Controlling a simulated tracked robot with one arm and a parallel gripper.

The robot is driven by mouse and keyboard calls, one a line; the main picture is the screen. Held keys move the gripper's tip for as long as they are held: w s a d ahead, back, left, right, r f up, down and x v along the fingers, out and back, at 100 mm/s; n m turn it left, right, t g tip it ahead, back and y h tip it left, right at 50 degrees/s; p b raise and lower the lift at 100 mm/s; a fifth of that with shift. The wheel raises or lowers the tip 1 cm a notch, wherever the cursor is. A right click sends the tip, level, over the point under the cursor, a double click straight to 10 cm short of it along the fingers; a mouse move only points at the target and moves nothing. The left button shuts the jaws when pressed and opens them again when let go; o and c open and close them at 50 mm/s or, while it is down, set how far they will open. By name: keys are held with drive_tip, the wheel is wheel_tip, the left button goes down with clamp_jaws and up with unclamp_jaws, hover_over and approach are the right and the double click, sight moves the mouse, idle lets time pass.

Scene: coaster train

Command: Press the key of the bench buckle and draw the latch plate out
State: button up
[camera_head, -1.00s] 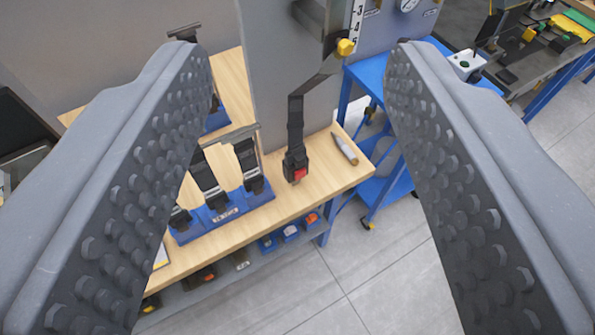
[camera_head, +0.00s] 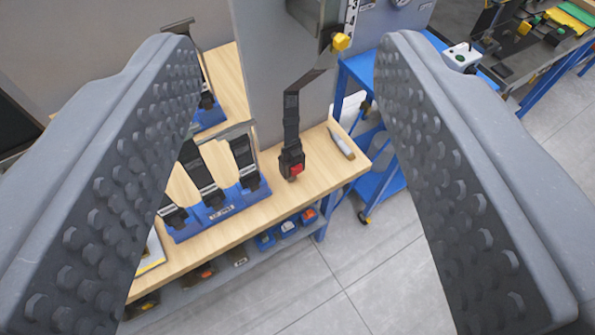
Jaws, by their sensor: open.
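The bench buckle (camera_head: 292,162) is a black block with a red key (camera_head: 296,169), at the lower end of a black strap (camera_head: 291,115) near the right end of the wooden bench (camera_head: 260,218). The strap runs up along the grey panel. I cannot tell the latch plate apart from the buckle at this size. My gripper (camera_head: 290,45) is open and empty, its two studded grey jaws wide apart at left and right. The buckle shows between the jaws, well beyond them and not touched.
A blue rack (camera_head: 218,211) with several black belts stands left of the buckle. A grey marker-like tool (camera_head: 341,145) lies to its right. The grey panel (camera_head: 258,75) rises behind. A blue cart (camera_head: 384,190) stands at right. Small bins (camera_head: 287,228) sit under the bench.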

clamp_jaws()
idle(1.6)
